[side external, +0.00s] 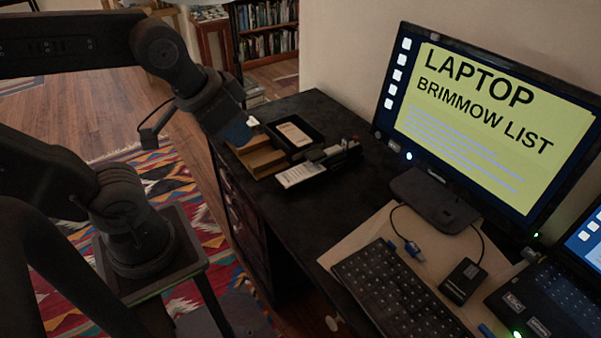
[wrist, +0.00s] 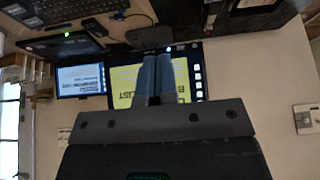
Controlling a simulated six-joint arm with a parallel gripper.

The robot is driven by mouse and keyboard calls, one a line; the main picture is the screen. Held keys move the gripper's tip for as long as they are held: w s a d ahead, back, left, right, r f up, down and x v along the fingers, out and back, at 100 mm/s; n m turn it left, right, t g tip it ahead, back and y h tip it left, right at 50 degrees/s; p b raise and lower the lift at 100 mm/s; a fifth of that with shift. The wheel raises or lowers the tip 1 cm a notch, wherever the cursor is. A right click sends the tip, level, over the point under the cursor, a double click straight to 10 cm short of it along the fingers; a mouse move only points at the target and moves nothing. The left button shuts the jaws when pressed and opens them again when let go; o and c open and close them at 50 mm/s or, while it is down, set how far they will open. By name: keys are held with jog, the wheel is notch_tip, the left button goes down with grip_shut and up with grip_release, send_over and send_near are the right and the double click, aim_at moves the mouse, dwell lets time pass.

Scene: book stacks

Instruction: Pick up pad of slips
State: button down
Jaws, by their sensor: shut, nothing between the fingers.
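A pale stack of slips (side external: 294,133) lies in a black tray (side external: 318,132) on the dark desk in the side external view. A second white, printed pad (side external: 301,174) lies nearer the front, by a dark holder. I cannot tell for sure which of these is the pad of slips. My gripper (side external: 243,135) is left of the tray, in front of or above a wooden box; its height is hard to judge. In the wrist view my gripper (wrist: 155,78) has its bluish fingers together with nothing between them, and no pad shows there.
The brown wooden box (side external: 261,158) stands beside the tray. A dark holder with small items (side external: 342,152) is to the right. A large monitor (side external: 487,125), keyboard (side external: 400,290) and laptop (side external: 545,300) fill the right side. The desk's front middle is clear.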

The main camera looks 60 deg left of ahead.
jog(key=c, duration=1.8)
grip_release()
jog(key=shift+c, duration=0.2)
jog(key=o, duration=1.7)
